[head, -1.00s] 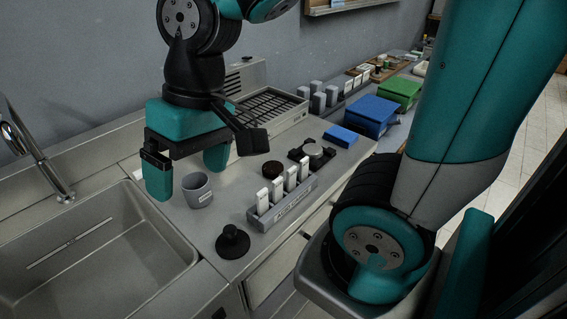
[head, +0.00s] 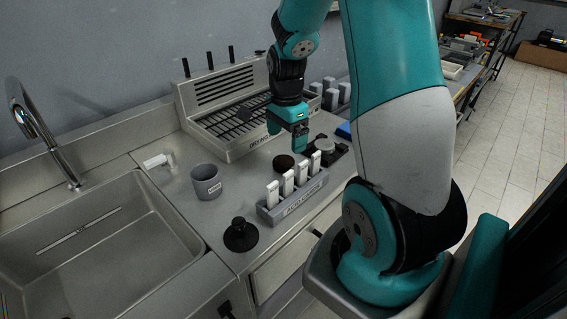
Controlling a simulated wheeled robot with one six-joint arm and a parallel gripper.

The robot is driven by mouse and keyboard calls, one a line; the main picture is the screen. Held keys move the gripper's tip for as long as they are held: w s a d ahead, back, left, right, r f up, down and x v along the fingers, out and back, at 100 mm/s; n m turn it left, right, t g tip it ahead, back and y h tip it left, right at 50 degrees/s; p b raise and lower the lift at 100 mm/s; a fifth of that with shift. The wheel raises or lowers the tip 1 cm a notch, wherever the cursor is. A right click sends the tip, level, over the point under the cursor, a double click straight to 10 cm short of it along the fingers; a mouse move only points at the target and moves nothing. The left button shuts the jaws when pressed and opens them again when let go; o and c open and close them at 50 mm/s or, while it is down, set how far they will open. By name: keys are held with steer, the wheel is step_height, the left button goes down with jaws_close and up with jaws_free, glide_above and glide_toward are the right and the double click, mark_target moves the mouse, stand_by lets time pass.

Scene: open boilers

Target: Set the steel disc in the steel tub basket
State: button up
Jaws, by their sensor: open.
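My gripper (head: 289,128) is open and points down over the counter, close to the dark round disc (head: 284,163) and a round steel piece (head: 324,145). The steel piece has a flat, shiny top and sits on a black holder; I cannot tell whether it is the steel disc or the tub basket. No other clear steel tub basket shows. The gripper's fingers partly overlap this group in the head view, and nothing is seen held between them.
A grey labelled cup (head: 206,181), a black knobbed tool (head: 240,234) and a grey rack (head: 293,198) of white-topped pieces stand on the counter. A vented steel machine (head: 222,102) is behind. The sink (head: 95,245) is at left. A white piece (head: 156,161) lies by it.

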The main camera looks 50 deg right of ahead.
mark_target(285, 160)
steer(key=f+p, duration=0.1)
steer(key=f, duration=0.6)
steer(key=shift+w+f, duration=0.2)
steer(key=c, duration=1.2)
steer(key=shift+r, duration=0.1)
steer(key=shift+a+r, duration=0.1)
steer(key=shift+r, duration=9.85)
